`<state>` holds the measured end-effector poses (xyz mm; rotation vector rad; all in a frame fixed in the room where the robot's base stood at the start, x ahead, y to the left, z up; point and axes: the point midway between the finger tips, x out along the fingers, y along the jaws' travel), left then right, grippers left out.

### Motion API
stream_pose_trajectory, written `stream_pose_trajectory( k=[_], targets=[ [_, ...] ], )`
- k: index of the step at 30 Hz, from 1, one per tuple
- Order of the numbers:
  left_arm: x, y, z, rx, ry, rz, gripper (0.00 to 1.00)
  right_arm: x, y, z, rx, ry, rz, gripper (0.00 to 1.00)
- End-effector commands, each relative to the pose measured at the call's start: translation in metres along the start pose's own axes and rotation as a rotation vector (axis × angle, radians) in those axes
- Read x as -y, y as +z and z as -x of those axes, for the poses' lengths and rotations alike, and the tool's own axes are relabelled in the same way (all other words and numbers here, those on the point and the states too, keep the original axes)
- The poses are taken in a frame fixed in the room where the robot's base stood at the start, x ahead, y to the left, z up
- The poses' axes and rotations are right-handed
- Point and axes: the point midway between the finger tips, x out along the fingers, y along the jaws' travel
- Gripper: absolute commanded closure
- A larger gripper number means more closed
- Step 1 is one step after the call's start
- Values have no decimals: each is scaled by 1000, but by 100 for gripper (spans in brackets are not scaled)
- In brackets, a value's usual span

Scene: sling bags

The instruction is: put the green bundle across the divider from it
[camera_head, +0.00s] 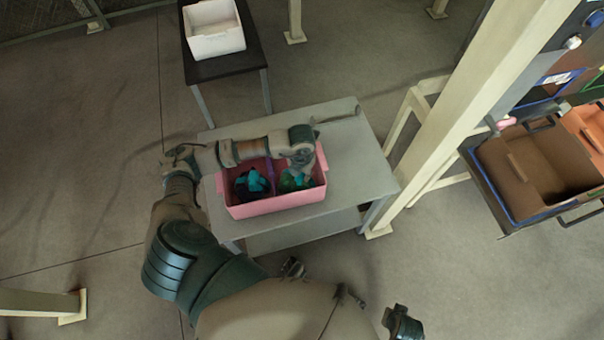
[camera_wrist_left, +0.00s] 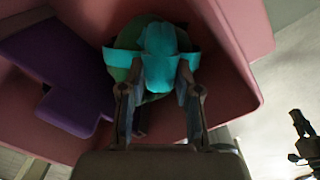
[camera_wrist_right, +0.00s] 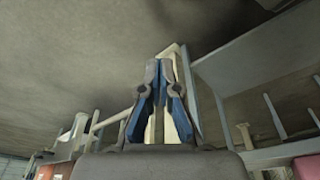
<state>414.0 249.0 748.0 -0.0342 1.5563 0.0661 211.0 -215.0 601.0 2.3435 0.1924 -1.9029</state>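A pink box (camera_head: 277,204) stands on the grey table, split by a purple divider (camera_wrist_left: 58,70). The green bundle (camera_head: 290,183) is in the right compartment, partly hidden by my left arm. In the left wrist view the green bundle (camera_wrist_left: 156,90) has a teal tie. My left gripper (camera_wrist_left: 160,68) has its fingertips on both sides of the tie, pressed close to it. A dark bundle with a blue tie (camera_head: 252,184) lies in the left compartment. My right gripper (camera_wrist_right: 158,65) is away from the box, its fingertips together with nothing between them.
The grey table (camera_head: 350,160) is bare to the right of the box. A white bin (camera_head: 213,30) stands on a black table behind. A cream post (camera_head: 470,110) rises right of the table, with a brown tray (camera_head: 535,165) on a rack beyond.

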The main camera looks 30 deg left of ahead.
Motion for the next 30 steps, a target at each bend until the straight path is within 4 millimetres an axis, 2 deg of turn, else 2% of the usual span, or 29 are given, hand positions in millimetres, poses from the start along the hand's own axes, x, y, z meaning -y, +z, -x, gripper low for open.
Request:
stream_pose_trajectory(
  k=[1,3,19,23,30],
  targets=[
    [3,-4,-11,-14,-8,-5,58,0,1,-2,2,0,0,100],
    [2,-4,-10,-12,-9,-5,43,0,2,-3,5,0,0,100],
    [6,-4,2,-2,-5,-4,43,2,-2,0,-5,-4,-2,100],
    [4,-3,20,1,-8,-5,43,1,-4,-6,-10,-2,2,100],
    [4,-2,75,4,-9,-5,43,2,5,-32,5,-3,5,100]
  ],
)
